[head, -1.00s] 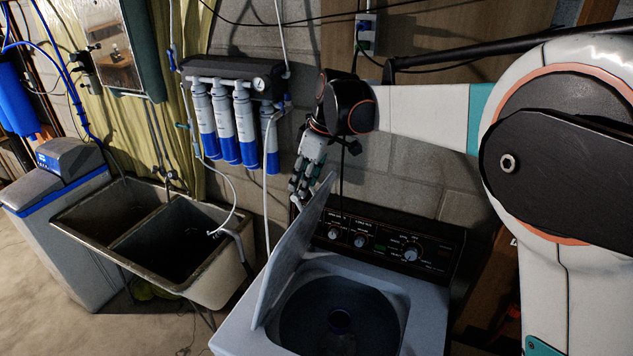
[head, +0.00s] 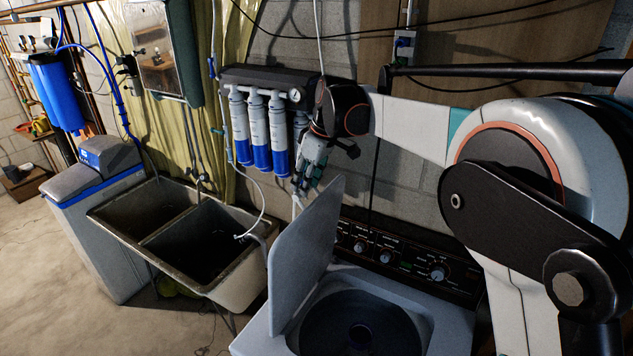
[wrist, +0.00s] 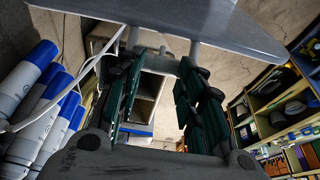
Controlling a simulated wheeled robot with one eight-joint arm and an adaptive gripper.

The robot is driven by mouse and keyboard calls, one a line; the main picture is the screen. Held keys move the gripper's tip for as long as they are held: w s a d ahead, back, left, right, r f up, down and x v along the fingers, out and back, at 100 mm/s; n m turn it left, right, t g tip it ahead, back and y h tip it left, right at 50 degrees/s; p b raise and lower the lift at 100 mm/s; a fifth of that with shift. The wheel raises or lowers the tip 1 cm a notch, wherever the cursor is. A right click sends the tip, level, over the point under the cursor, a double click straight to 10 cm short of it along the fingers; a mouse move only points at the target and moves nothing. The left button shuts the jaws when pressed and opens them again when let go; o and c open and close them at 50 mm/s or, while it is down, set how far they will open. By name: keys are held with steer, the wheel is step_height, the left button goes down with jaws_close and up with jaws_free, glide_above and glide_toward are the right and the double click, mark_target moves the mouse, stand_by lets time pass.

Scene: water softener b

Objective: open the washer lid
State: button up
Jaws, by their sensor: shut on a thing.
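The washer (head: 447,322) stands at the bottom centre of the head view, with its tub opening (head: 355,330) exposed. Its grey lid (head: 308,258) is raised steeply at the left side of the opening. My gripper (head: 301,190) is at the lid's upper edge, on its far left side, pointing down. In the wrist view the lid (wrist: 225,22) crosses the top of the picture, at the fingertips of my gripper (wrist: 165,52). The green-padded fingers look spaced apart, with the lid at their tips. The exact contact is hidden.
White and blue filter cartridges (head: 258,135) hang on the wall close to my gripper; they also show in the wrist view (wrist: 38,115). A double sink (head: 185,235) stands left of the washer, with a water softener (head: 100,220) beyond it. Open floor (head: 45,260) lies at the left.

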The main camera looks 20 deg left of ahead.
steer(key=shift+s+a+f, duration=0.15)
steer(key=shift+a+f, duration=0.1)
steer(key=shift+a, duration=0.15)
steer(key=shift+w+a+f+p, duration=0.1)
steer(key=shift+w+a+p, duration=0.15)
steer(key=shift+a, duration=1.15)
steer(key=shift+w+a+f+p, duration=0.1)
steer(key=shift+w+a+p, duration=0.15)
steer(key=shift+a, duration=1.15)
steer(key=shift+w+a+f+p, duration=0.1)
steer(key=shift+w+a+p, duration=0.15)
steer(key=shift+a, duration=1.15)
steer(key=o, duration=0.9)
steer(key=shift+w+a+f, duration=0.1)
steer(key=shift+a, duration=0.05)
steer(key=shift+o, duration=0.4)
steer(key=shift+r, duration=0.25)
